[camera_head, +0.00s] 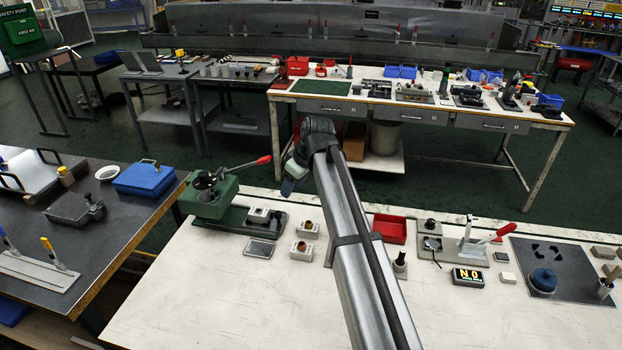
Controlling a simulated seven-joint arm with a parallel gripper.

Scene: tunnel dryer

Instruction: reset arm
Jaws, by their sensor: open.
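My arm reaches from the bottom edge up over the white workbench (200,300), and its far end bends down and to the left. My gripper (289,186) shows small and partly hidden at that end, above the back edge of the bench. It is to the right of the green press fixture (211,196). It is open, and I see nothing held in it. Its fingers are hard to make out.
Small light blocks (302,250) stand left. The bench's front left is clear.

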